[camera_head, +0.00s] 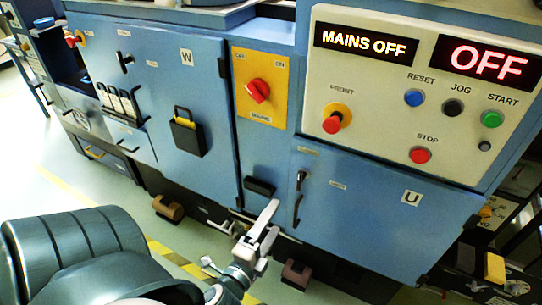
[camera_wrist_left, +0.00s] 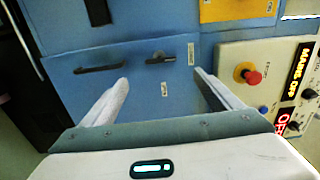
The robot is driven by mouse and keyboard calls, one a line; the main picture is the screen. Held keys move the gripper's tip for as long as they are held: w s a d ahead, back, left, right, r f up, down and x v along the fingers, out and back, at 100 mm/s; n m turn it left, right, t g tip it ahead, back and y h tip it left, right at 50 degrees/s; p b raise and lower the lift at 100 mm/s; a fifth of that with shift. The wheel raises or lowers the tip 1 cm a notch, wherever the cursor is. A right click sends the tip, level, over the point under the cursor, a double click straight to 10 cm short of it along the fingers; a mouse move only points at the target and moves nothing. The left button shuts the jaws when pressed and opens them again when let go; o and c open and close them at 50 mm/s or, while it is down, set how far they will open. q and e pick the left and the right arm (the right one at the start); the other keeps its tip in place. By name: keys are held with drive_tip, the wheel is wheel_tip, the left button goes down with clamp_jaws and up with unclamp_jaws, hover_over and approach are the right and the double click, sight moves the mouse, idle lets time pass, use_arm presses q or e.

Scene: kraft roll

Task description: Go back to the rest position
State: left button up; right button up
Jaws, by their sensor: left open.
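My left gripper (camera_head: 268,228) is in front of the lower part of the blue cabinet in the head view. Its two pale fingers are spread with nothing between them. In the left wrist view the open gripper (camera_wrist_left: 163,80) faces a blue door with dark handles, and I see no contact. My left arm comes in from the lower left. My right gripper is not in view.
The blue cabinet (camera_head: 208,75) fills the back. It carries a red mains switch (camera_head: 258,90) on a yellow plate, and a control panel (camera_head: 375,95) with displays reading "MAINS OFF" and "OFF". A black door handle (camera_head: 299,195) sticks out near the gripper.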

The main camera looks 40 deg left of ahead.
use_arm(q)
drive_tip(key=shift+s, duration=0.1)
idle(0.6)
drive_tip(key=s+d+f+n+g+h, duration=0.2)
drive_tip(key=d+f+n+g, duration=0.15)
drive_tip(key=f, duration=0.85)
drive_tip(key=s+d+f+n+g+h, duration=0.1)
drive_tip(key=d+f+n+g, duration=0.2)
drive_tip(key=f, duration=0.8)
drive_tip(key=s+d+f+n+g+h, duration=0.25)
drive_tip(key=d+f, duration=0.25)
drive_tip(key=f, duration=0.7)
drive_tip(key=s+d+f+n+g, duration=0.2)
drive_tip(key=s+f+n+g, duration=0.1)
drive_tip(key=s+f, duration=0.6)
wheel_tip(320, 180, down, 2)
drive_tip(key=shift+f+n, duration=0.1)
drive_tip(key=shift+n, duration=0.4)
